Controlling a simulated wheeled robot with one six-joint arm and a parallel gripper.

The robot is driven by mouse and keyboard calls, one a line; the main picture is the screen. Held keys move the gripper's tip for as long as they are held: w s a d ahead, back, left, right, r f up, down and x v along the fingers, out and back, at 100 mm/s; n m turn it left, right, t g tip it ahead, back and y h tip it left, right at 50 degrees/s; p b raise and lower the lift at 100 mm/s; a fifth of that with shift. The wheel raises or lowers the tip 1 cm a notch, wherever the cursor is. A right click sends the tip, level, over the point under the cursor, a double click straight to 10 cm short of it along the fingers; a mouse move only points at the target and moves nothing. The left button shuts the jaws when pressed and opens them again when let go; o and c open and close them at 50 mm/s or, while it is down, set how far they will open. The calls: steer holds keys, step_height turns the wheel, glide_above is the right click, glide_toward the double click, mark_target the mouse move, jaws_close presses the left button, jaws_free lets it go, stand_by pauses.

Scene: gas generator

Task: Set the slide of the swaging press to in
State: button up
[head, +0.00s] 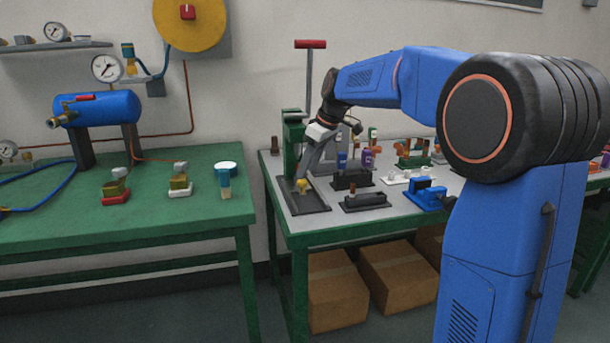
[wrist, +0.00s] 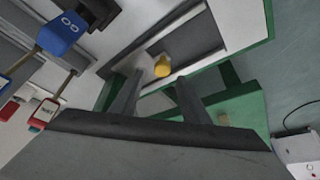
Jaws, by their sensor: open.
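The swaging press (head: 292,135) is a green upright frame with a red-topped lever (head: 310,44), standing on a dark base plate (head: 308,204) at the near left corner of the grey-topped bench. A yellow knob (head: 303,185), apparently that of the slide, shows low at the front of the press. In the wrist view the yellow knob (wrist: 162,66) lies just beyond and between my fingertips. My gripper (head: 303,172) points down at the knob, open and empty. Its two fingers (wrist: 158,79) are apart, with no contact visible. The slide's exact position is hard to tell.
Dark fixtures (head: 366,201), a blue fixture (head: 427,194) and several small parts stand right of the press. In the wrist view a blue tagged item (wrist: 62,32) is at upper left. A green table (head: 130,222) with a blue tank (head: 100,108) stands left, across a gap.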

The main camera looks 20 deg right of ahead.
steer(key=v, duration=1.3)
steer(key=shift+r, duration=0.2)
steer(key=shift+s+d, duration=0.1)
steer(key=s+f+m+h, duration=0.1)
steer(key=s+f+m, duration=0.2)
steer(key=s+f, duration=0.6)
steer(key=s+d+f+m+t+h, duration=0.1)
steer(key=s+f+m, duration=0.2)
steer(key=s+f, duration=0.6)
steer(key=s+f+m+h, duration=0.1)
steer(key=s+f+m, duration=0.2)
steer(key=s+f, duration=0.6)
steer(key=s, duration=1.2)
steer(key=shift+s+d+t, duration=0.25)
steer(key=shift+d+t, duration=0.05)
steer(key=shift+d, duration=0.05)
